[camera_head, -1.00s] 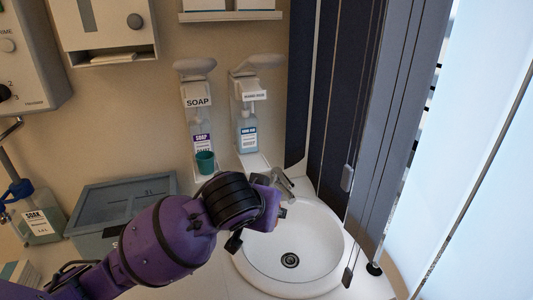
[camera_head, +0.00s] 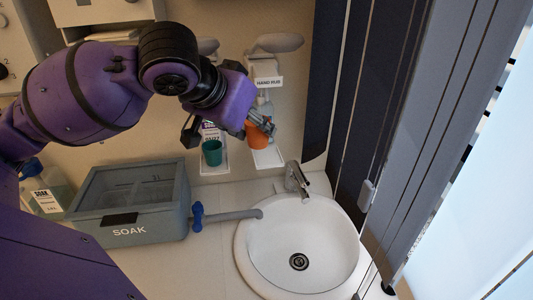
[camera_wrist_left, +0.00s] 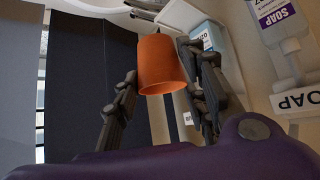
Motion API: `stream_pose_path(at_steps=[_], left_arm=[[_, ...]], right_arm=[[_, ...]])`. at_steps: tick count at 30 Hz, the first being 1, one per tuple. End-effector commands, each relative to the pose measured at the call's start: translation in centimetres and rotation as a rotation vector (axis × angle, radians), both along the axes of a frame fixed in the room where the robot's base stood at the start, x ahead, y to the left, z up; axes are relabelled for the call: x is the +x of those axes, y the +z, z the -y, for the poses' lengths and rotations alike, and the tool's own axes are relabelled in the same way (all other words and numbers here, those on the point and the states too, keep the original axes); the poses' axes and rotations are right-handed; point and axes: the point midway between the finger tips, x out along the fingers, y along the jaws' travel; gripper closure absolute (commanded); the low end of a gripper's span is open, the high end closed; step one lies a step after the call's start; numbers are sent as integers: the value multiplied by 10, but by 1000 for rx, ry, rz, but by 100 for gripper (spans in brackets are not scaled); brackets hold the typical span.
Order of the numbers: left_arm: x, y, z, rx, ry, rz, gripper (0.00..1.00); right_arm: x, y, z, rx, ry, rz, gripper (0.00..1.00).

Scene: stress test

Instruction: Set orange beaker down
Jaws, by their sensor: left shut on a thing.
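My left gripper (camera_head: 262,126) is shut on the orange beaker (camera_head: 257,136), in front of the hand rub dispenser at the wall. In the left wrist view the orange beaker (camera_wrist_left: 160,62) sits between the two dark fingers. In the head view the beaker is just above the back of a white drip tray (camera_head: 268,158); I cannot tell whether it touches the tray. The fingers and wrist hide part of the beaker and the dispensers. A teal beaker (camera_head: 212,152) stands to the left below the soap dispenser. My right gripper is out of view.
A white sink (camera_head: 262,262) with a metal faucet (camera_head: 297,182) is in front to the right. A grey lidded SOAK box (camera_head: 130,232) and a blue-handled pipe (camera_head: 197,215) are to the left. Dark folding panels (camera_head: 350,110) close off the right side.

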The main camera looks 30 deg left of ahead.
Motion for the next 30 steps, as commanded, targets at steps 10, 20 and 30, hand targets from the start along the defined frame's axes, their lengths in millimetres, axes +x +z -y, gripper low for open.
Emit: stream_pose_path(at_steps=[10,20,30], left_arm=[[73,-35,-23,-6,4,-5,89],[118,-84,-38,-2,2,-3,89],[129,-113,-41,0,1,-5,89]], right_arm=[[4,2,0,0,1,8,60],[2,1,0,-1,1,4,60],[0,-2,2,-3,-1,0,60]])
